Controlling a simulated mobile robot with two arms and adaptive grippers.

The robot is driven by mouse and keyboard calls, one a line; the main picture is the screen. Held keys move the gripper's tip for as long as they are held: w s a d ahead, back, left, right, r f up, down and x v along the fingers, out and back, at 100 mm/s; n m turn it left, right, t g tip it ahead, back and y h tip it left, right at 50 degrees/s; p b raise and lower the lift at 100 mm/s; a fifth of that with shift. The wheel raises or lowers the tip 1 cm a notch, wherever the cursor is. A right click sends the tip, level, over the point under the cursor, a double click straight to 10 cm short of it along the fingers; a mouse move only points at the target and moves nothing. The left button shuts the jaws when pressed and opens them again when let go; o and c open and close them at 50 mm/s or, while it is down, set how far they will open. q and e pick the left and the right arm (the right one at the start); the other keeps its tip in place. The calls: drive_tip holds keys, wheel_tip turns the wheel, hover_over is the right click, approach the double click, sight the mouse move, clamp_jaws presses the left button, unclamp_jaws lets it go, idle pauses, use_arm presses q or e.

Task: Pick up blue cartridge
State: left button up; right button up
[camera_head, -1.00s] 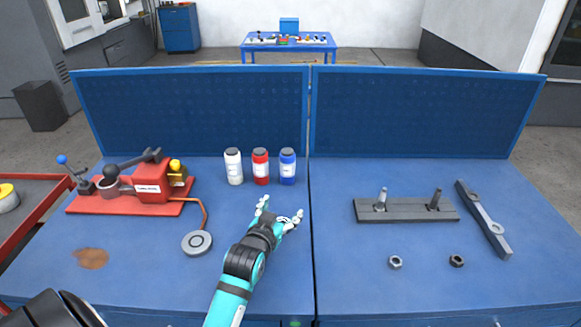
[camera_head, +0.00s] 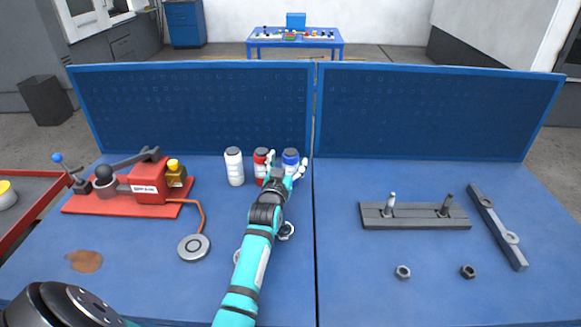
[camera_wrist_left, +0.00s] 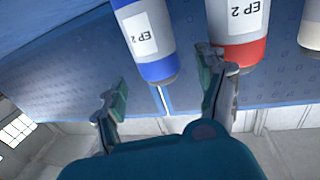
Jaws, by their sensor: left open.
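The blue cartridge (camera_head: 290,157) stands upright on the blue table, partly hidden behind my gripper. It also shows in the left wrist view (camera_wrist_left: 148,35), with a white "EP 2" label and a blue end band. My left gripper (camera_head: 286,167) is open, right in front of the blue cartridge. My right gripper is out of view.
A red cartridge (camera_head: 260,157) stands close left of the blue one, near one finger, and a white cartridge (camera_head: 234,167) further left. A red fixture (camera_head: 150,190) is at left, a grey bar with bolts (camera_head: 415,216) at right. A pegboard (camera_head: 190,108) rises behind.

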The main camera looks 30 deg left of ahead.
use_arm(q)
drive_tip(key=shift+x, duration=2)
drive_tip(key=shift+s, duration=0.1)
drive_tip(key=c, duration=1.5)
